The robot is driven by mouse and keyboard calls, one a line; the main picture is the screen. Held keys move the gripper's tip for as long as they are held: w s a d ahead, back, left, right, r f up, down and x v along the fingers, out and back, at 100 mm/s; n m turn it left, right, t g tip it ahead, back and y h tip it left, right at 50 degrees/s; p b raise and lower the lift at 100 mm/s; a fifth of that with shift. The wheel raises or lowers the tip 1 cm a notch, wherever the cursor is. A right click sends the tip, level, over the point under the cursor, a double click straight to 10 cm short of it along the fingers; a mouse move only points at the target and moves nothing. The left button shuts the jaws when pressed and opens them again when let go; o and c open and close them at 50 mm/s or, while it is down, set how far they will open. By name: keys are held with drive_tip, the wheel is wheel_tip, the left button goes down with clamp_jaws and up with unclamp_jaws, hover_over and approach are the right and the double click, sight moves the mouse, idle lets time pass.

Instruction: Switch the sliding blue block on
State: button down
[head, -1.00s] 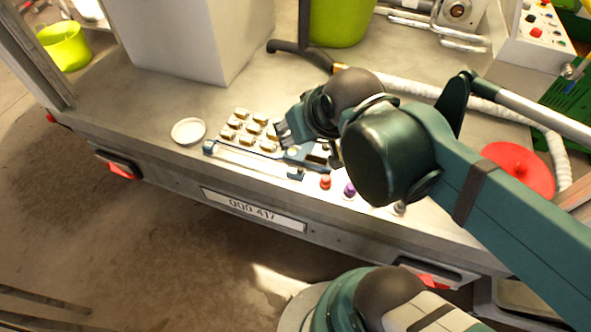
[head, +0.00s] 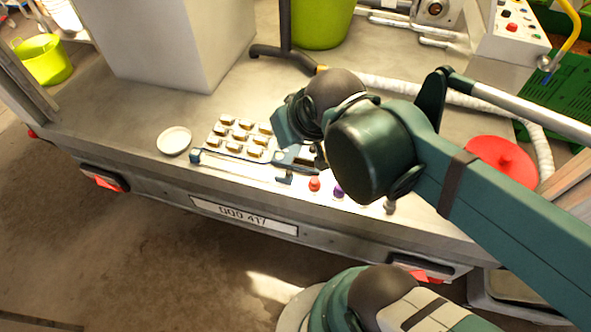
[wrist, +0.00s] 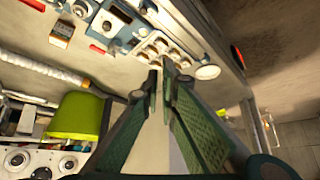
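The slider (head: 235,157) is a long pale rail with dark blue ends, lying along the front edge of the trailer bed in the head view. A blue block (head: 292,159) sits at its right end. Blue parts of the panel (wrist: 143,31) also show at the top of the wrist view. My gripper (wrist: 161,70) has its two green fingers a little apart, with nothing seen between them. In the head view my gripper (head: 288,126) is above and behind the block; its fingertips are hard to make out, and contact cannot be told.
A keypad (head: 239,136) with several pale buttons lies behind the rail. A white dish (head: 174,141) is left of it. A red button (head: 314,184) and a purple button (head: 338,191) stand to the right. A large grey box (head: 170,45) stands behind.

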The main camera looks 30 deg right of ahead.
drive_tip(key=w+d+f+m+g+y+p, duration=0.2)
drive_tip(key=d+f+m+g, duration=0.4)
drive_tip(key=d+f+m, duration=1)
drive_tip(key=shift+w+f+m+y, duration=0.6)
drive_tip(key=shift+w+m, duration=0.5)
drive_tip(key=shift+m, duration=1.6)
drive_tip(key=shift+a, duration=0.1)
drive_tip(key=b+x, duration=0.2)
drive_tip(key=x, duration=0.8)
drive_tip(key=shift+a+b, duration=0.2)
drive_tip(key=shift+b, duration=0.15)
drive_tip(key=shift+w+a+f+b, duration=0.1)
drive_tip(key=shift+w+a+b, duration=0.1)
drive_tip(key=shift+a, duration=0.35)
drive_tip(key=shift+w+a+f+b, duration=0.1)
drive_tip(key=shift+w+a, duration=0.1)
drive_tip(key=shift+a, duration=0.35)
drive_tip(key=shift+w+a+f+b, duration=0.1)
drive_tip(key=shift+w+a, duration=0.1)
drive_tip(key=shift+a, duration=0.35)
